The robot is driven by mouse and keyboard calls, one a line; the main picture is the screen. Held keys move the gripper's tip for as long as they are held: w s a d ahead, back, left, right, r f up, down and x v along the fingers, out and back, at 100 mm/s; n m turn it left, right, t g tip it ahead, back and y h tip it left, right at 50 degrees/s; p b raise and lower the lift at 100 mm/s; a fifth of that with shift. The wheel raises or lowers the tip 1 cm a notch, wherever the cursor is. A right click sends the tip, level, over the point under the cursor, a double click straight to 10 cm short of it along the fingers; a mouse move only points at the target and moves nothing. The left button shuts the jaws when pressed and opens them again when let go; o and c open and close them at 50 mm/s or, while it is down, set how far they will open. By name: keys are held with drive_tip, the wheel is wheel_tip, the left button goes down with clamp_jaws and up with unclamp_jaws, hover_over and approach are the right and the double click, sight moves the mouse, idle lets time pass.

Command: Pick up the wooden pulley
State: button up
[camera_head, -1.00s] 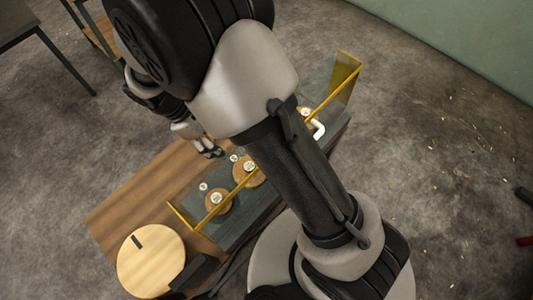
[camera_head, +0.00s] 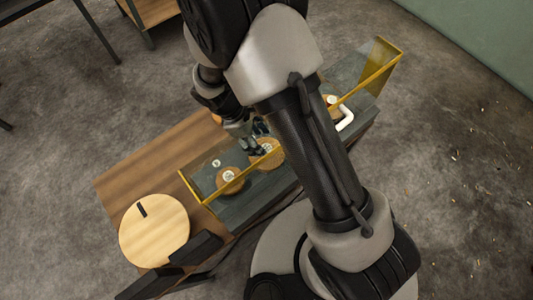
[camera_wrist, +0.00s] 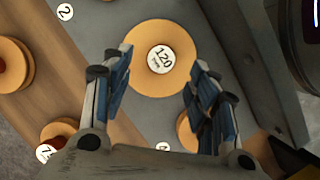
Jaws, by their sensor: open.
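Several round wooden discs that look like pulleys are here; I cannot tell which one the task names. The largest (camera_wrist: 135,62), with a white label reading 120, lies between and beyond my fingers in the wrist view. It also shows in the head view (camera_head: 272,161), partly hidden by my gripper. A smaller disc (camera_head: 230,187) with a pale centre lies to its left. My gripper (camera_wrist: 160,62) is open and empty, its blue-padded fingers spread above the 120 disc. In the head view my gripper (camera_head: 256,140) hangs over the grey board.
A yellow-edged clear panel (camera_head: 240,178) runs along the board's front. Another disc (camera_head: 331,99) and a white bent pipe (camera_head: 346,119) are at the right. A large pale round wooden piece (camera_head: 153,230) sits at the table's near left. The wooden tabletop (camera_head: 150,175) is bare at left.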

drive_tip(key=b+x, duration=0.1)
drive_tip(key=x, duration=0.3)
drive_tip(key=shift+d, duration=0.15)
clamp_jaws()
idle(0.5)
